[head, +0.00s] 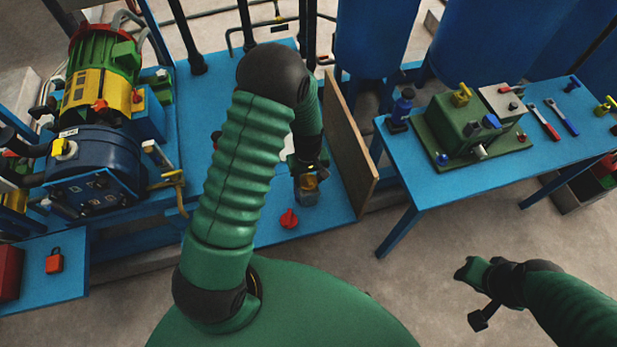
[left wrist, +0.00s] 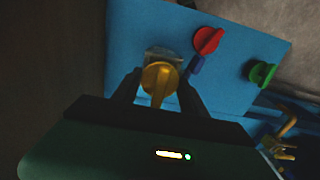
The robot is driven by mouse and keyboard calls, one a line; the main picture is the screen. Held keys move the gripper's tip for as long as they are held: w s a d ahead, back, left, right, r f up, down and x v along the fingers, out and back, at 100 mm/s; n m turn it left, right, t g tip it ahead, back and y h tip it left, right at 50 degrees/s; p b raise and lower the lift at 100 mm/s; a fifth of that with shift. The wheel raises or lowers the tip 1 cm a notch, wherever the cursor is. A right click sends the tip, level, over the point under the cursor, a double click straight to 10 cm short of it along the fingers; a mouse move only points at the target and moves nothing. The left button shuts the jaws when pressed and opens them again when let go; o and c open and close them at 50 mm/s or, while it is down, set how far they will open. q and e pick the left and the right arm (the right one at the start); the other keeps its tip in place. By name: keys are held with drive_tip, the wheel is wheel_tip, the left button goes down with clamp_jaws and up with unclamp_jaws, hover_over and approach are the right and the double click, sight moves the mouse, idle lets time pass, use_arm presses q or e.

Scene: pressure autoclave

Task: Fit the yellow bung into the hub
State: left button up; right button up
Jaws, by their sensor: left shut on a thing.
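My left gripper (head: 308,172) is over the blue bench, in front of the brown board. It is shut on the yellow bung (left wrist: 158,78), which sits between the two fingers in the left wrist view. In the head view the bung (head: 309,183) shows as a small orange-yellow patch under the gripper. Directly below it is a grey block (head: 307,198), which looks like the hub; a pale part of it (left wrist: 165,53) shows behind the bung. I cannot tell whether the bung is seated. My right gripper (head: 476,285) hangs over the floor at the lower right; its fingers are unclear.
A red bung (head: 289,219) lies on the bench near the block; a red one (left wrist: 207,40) and a green one (left wrist: 262,72) show in the left wrist view. The brown board (head: 350,140) stands close on the right. A second blue table (head: 440,182) holds a green box.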

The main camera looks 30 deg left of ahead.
drive_tip(key=shift+r+p, duration=0.3)
drive_tip(key=shift+r, duration=0.05)
idle(1.7)
drive_tip(key=shift+r+p, duration=0.3)
drive_tip(key=shift+p, duration=0.05)
drive_tip(key=shift+r, duration=0.25)
idle(2.0)
drive_tip(key=shift+r+p, duration=0.35)
drive_tip(key=shift+p, duration=0.2)
drive_tip(key=shift+r, duration=0.15)
idle(1.9)
drive_tip(key=shift+r+p, duration=0.3)
drive_tip(key=shift+p, duration=0.15)
